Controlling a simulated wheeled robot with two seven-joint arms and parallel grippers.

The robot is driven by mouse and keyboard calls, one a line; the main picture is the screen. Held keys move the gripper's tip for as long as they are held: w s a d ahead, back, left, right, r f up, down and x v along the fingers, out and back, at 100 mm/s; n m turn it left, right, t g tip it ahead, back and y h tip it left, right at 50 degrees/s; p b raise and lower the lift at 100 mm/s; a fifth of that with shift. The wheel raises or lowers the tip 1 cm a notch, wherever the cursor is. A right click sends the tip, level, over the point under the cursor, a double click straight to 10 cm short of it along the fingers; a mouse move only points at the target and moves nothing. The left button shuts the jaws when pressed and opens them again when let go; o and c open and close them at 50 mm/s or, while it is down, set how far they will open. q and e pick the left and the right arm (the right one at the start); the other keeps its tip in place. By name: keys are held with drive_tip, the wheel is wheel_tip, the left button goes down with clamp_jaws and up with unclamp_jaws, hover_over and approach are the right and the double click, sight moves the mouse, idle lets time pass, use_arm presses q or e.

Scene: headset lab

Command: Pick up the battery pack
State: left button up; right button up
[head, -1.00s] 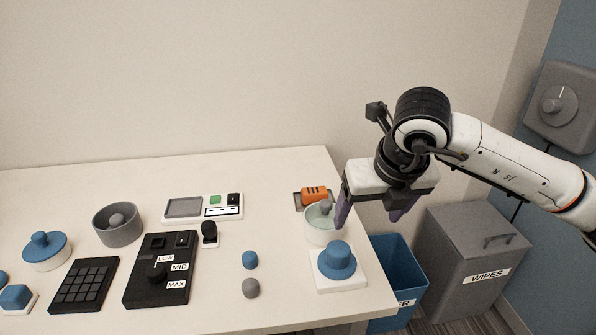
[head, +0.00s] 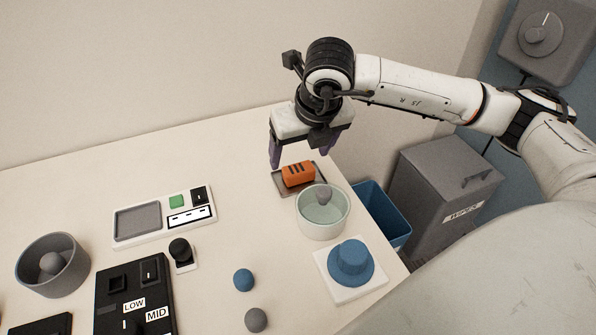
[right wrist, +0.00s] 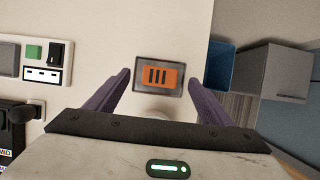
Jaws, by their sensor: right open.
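The battery pack is an orange block (head: 298,174) with dark stripes, lying on a small grey tray (head: 282,188) near the table's back right edge. In the right wrist view the battery pack (right wrist: 158,76) shows ahead of and between the two purple fingers, on its grey tray (right wrist: 142,89). My right gripper (head: 302,160) is open and empty, pointing down above and just behind the pack in the head view. It also shows in the right wrist view (right wrist: 160,82). I cannot see my left gripper.
A pale green bowl (head: 313,223) with a grey ball stands just in front of the tray. A blue knob on a white base (head: 352,262) is nearer. A blue bin (head: 376,207) and a grey wipes bin (head: 440,185) stand beyond the table's right edge. A white panel (head: 150,232) lies left.

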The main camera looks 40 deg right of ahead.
sight(299, 168)
wheel_tip(299, 168, down, 4)
drive_tip(key=shift+w+d+r, duration=0.1)
drive_tip(key=shift+w+d, duration=0.05)
drive_tip(key=shift+w+f, duration=0.2)
drive_tip(key=shift+f, duration=0.2)
drive_tip(key=c, duration=1.2)
wheel_tip(299, 168, up, 10)
drive_tip(key=shift+r, duration=0.1)
